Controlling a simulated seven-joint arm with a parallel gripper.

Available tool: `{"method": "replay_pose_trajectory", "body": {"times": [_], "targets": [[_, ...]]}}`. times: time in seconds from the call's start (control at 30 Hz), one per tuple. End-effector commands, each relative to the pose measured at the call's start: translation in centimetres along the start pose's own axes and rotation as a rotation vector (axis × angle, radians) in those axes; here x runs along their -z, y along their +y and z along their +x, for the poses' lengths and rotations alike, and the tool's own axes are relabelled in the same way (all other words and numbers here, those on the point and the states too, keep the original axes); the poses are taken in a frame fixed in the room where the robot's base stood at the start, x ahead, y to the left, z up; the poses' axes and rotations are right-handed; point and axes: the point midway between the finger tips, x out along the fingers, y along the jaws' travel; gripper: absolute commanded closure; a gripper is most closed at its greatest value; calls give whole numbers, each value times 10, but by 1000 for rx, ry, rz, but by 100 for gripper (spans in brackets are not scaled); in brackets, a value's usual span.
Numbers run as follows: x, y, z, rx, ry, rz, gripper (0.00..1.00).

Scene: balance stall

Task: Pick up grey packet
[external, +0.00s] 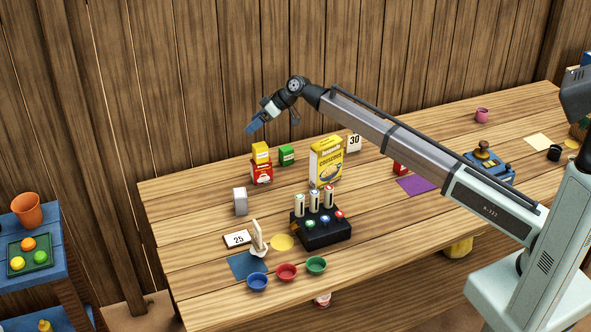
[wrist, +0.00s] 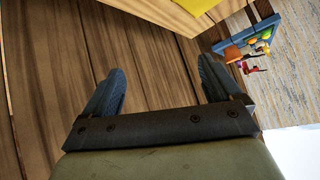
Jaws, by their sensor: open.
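A grey packet (external: 240,201) stands upright on the wooden table in the external view, left of the middle and near the table's left side. My gripper (external: 250,128) is in the air above the back left part of the table, up and to the right of the packet in the picture, and well apart from it. In the wrist view my gripper (wrist: 160,95) shows its two blue fingers spread wide with nothing between them. The grey packet is not seen in the wrist view.
A yellow box and red packet (external: 262,172), a green packet (external: 286,156) and a tall yellow box (external: 326,162) stand behind and right. A black button stand (external: 320,234), a "25" card (external: 238,239) and bowls (external: 287,272) lie in front. Bare table surrounds the grey packet.

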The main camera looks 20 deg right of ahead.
Motion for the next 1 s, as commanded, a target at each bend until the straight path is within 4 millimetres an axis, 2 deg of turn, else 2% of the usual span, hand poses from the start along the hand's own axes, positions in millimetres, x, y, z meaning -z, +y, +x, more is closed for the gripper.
{"method": "replay_pose_trajectory", "body": {"times": [0.03,0.2,0.4,0.5,0.6,0.7,0.87,1.0], "targets": [[0,-28,16,15,-77,-50,8],[-16,-104,46,31,-344,-197,8],[-32,-175,58,11,-619,-326,8],[-37,-199,58,-6,-716,-365,8],[-40,-215,56,-20,-781,-389,8],[-42,-222,55,-28,-814,-400,8],[-50,-223,60,-30,-825,-402,8],[-62,-219,72,-29,-824,-401,8]]}}
